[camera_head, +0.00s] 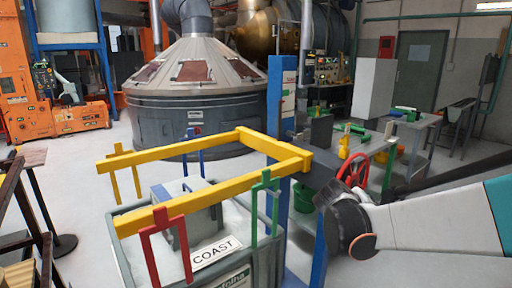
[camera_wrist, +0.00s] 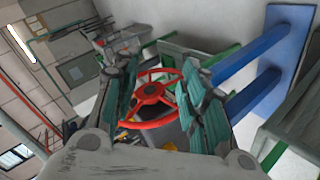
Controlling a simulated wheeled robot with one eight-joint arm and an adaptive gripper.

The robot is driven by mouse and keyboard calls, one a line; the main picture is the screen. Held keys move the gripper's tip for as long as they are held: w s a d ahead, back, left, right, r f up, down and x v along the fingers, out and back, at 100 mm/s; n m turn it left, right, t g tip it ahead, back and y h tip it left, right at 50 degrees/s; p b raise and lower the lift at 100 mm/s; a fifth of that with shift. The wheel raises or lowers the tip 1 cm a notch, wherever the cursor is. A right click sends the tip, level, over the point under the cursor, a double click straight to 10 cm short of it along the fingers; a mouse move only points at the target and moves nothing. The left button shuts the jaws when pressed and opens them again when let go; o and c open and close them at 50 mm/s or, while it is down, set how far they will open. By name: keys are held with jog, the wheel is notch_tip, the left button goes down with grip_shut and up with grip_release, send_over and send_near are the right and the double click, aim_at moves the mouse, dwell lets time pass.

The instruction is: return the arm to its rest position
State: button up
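My arm (camera_head: 430,218) reaches in from the right in the head view, with its dark wrist end beside the red handwheel (camera_head: 352,172). My gripper (camera_wrist: 157,85) is open in the wrist view, its two teal-padded fingers spread apart. The red handwheel also shows in the wrist view (camera_wrist: 152,94), between and beyond the fingers. I cannot tell whether a finger touches its rim. The fingers are mostly hidden in the head view.
A yellow frame (camera_head: 200,195) stands over a grey bin (camera_head: 262,262) with a COAST sign, left of my arm. A blue post (camera_head: 281,115) rises beside the wheel. A grey bench (camera_head: 415,125) with green parts stands behind. A large round machine (camera_head: 195,105) fills the back left.

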jog(key=s+a+m+y, duration=0.1)
jog(key=s+a+y, duration=0.2)
jog(key=s, duration=0.6)
jog(key=s+a+f+m+y, duration=0.1)
jog(key=s+a, duration=0.4)
jog(key=s, duration=0.5)
jog(key=s+a+y, duration=0.4)
jog(key=s, duration=0.5)
jog(key=shift+s+f+m+g+y, duration=0.3)
jog(key=shift+s+m, duration=0.05)
jog(key=shift+m, duration=0.05)
